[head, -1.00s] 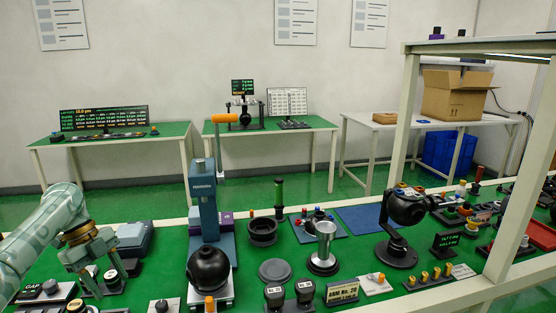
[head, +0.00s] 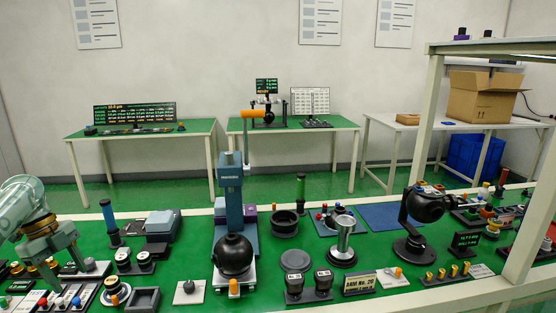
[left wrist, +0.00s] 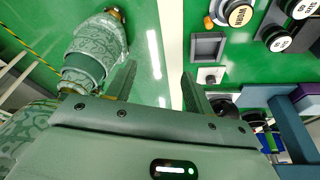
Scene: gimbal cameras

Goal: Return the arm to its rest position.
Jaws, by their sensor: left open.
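My left arm enters the head view at the left edge, with its pale patterned sleeve and a brass-coloured ring at the wrist. My left gripper (head: 62,272) hangs from it above the left end of the green bench (head: 180,262). Its two fingers stand apart with nothing between them. In the left wrist view the same gripper (left wrist: 158,72) is open and empty, with the green floor and the pale bench edge behind it. My right gripper shows in neither view.
Below and beside the gripper are a row of coloured knobs (head: 60,302), dark-topped weights (head: 134,260) and a square grey tray (head: 144,299). A blue press (head: 232,195) with a black ball (head: 233,254) stands further right. A shelf post (head: 419,130) rises at the right.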

